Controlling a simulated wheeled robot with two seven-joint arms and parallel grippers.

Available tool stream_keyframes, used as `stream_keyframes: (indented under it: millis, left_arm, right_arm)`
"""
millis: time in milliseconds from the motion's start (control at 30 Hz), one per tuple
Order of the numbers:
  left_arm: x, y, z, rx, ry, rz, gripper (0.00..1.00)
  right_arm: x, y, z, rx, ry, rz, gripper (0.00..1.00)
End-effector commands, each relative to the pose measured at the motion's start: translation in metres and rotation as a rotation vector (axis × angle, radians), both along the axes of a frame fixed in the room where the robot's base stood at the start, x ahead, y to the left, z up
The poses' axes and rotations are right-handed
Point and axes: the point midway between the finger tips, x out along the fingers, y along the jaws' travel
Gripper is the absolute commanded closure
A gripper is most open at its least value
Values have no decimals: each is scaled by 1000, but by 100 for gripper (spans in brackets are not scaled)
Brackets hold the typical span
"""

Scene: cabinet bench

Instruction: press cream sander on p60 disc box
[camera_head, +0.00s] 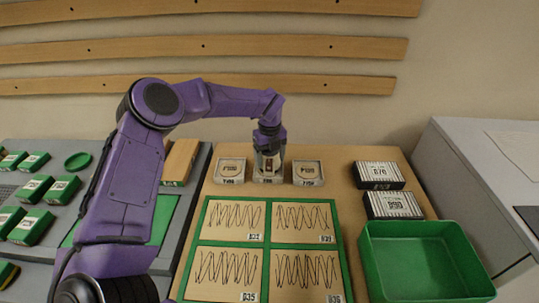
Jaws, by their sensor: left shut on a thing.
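My left gripper (269,157) points down over the middle of three pale disc boxes at the back of the wooden board. It is shut on the cream sander (268,163), which is small and partly hidden by the fingers. The middle box (268,179) is right below the sander; its label is too small to read surely as P60. I cannot tell whether sander and box touch. The other pale boxes are the left disc box (230,171) and the right disc box (308,173). My right gripper is not in view.
A green-framed panel (272,246) with four scribbled squares lies in front. Two black-and-white striped boxes (379,175) and an empty green bin (424,226) stand to the right. Green boxes (62,188) lie at the left. Wooden rails cross the wall behind.

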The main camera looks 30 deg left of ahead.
Motion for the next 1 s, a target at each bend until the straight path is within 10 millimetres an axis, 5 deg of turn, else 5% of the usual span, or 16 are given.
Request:
stream_keyframes:
  millis: [1000]
  left_arm:
    - [1, -1, -3, -1, -4, -2, 53]
  right_arm:
    - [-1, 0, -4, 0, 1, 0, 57]
